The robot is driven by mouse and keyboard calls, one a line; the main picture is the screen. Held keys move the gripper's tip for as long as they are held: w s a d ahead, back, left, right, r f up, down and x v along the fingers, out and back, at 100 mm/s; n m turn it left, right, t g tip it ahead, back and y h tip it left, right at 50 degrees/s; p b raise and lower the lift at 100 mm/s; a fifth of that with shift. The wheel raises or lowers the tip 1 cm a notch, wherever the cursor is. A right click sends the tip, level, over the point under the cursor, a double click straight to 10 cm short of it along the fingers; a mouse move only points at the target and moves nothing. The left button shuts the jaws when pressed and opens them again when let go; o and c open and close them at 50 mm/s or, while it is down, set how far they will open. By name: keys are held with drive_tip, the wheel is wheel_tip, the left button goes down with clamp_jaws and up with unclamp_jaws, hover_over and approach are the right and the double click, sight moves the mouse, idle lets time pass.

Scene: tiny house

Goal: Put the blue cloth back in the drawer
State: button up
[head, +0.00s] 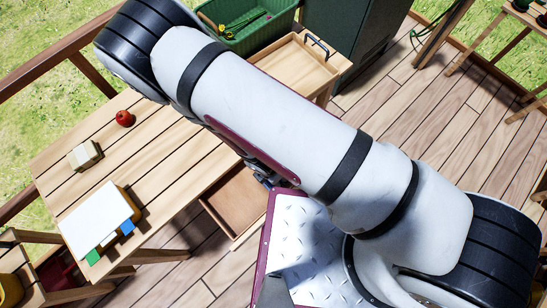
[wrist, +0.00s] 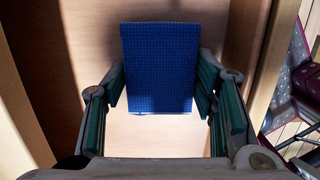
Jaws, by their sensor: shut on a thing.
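The blue cloth (wrist: 160,65) is a flat dark-blue rectangle with a fine weave in the wrist view. My gripper (wrist: 160,88) is shut on it, with a finger pad at each side edge. The cloth is over the light wooden floor of an open drawer (wrist: 82,35), whose wall shows at the right. Whether the cloth touches the drawer floor I cannot tell. In the head view the open drawer (head: 232,209) juts from the table's lower right side. There my arm covers the cloth and most of my gripper.
The slatted wooden table (head: 155,160) bears a red round fruit (head: 124,118), a pale block (head: 84,155) and a white board (head: 93,219). A second drawer or tray with a dark handle (head: 292,72) and a green bin (head: 246,22) are at the top.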

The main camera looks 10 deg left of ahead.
drive_tip(key=shift+f, duration=0.2)
drive_tip(key=o, duration=1.2)
wheel_tip(320, 180, up, 12)
drive_tip(key=s+a, duration=0.1)
drive_tip(key=shift+s, duration=0.2)
drive_tip(key=shift+a, duration=0.1)
